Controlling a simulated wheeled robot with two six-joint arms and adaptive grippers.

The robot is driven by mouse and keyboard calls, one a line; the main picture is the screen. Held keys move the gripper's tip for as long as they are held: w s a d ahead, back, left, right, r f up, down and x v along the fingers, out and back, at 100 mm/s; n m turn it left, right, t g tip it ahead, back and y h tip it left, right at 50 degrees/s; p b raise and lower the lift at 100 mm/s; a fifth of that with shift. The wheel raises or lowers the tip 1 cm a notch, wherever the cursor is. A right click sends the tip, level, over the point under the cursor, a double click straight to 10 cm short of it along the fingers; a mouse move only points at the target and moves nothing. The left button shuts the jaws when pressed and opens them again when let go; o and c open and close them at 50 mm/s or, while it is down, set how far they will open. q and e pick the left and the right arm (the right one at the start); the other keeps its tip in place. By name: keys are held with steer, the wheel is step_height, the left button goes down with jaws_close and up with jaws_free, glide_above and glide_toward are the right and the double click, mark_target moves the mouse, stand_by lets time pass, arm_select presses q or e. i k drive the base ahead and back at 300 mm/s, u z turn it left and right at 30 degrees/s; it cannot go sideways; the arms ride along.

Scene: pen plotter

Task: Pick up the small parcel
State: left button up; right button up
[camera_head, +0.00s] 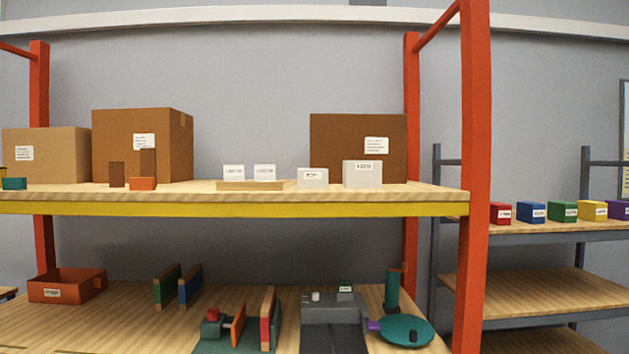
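No gripper of mine shows in the head view. Two white labelled boxes stand on the upper shelf (330,194), right of its middle: a smaller, lower one (313,178) and a larger, taller one (362,174) to its right. The smaller white box looks like the small parcel, but its label is too small to read, so I cannot be sure. Large brown cartons stand behind on the same shelf: one at the left (46,155), a taller one (142,145) beside it, and one at the right (340,148) behind the white boxes.
A wooden base with two white cards (249,185) stands left of the white boxes. A small orange block (143,184) is further left. Red uprights (474,170) frame the rack. The lower shelf holds an orange bin (66,287), a grey device (333,311) and a teal disc (405,330).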

mark_target(307, 178)
steer(key=z, duration=1.65)
steer(key=i, duration=1.75)
steer(key=u, duration=0.65)
